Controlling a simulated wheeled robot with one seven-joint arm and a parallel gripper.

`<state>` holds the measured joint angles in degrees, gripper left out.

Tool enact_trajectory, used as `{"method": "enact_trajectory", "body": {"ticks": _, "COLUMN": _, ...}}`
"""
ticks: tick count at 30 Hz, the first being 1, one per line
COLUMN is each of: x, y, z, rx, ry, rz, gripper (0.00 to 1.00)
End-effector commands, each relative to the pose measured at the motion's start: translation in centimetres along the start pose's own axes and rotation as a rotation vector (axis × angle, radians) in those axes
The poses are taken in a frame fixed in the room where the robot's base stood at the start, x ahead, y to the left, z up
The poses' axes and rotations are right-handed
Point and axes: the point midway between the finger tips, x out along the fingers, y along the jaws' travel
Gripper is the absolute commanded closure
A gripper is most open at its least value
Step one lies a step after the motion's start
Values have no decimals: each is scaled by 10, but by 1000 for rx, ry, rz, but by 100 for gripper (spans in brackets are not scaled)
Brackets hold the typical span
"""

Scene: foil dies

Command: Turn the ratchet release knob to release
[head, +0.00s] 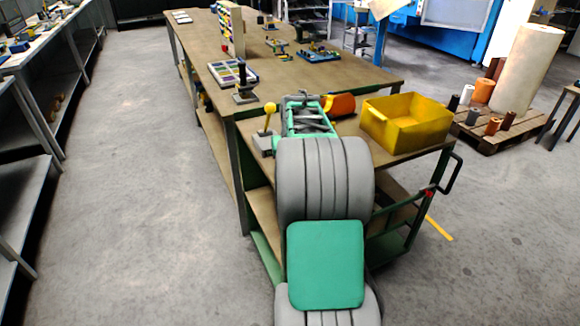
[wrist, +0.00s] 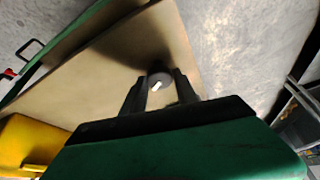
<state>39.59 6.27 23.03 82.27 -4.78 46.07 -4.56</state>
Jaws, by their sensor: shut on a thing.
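The knob (wrist: 153,78) is a small round grey disc with a white pointer mark, seen in the wrist view over the tan bench top. The white mark slants, running from lower left to upper right. My gripper (wrist: 160,88) has one dark finger on each side of the knob and is shut on it. In the head view my own arm hides the gripper, and I cannot make out the knob there. The body that carries the knob is hidden in the wrist view.
A grey box with a yellow-ball lever (head: 266,122) stands close on the left. The floor (head: 130,180) to the left is clear.

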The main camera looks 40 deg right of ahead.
Motion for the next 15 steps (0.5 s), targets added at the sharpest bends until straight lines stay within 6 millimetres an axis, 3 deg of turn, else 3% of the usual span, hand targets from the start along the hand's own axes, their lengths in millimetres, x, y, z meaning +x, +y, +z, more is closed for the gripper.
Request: {"method": "enact_trajectory", "body": {"ticks": 15, "x": -1, "y": -4, "z": -2, "rx": 384, "ry": 3, "rz": 159, "gripper": 100}}
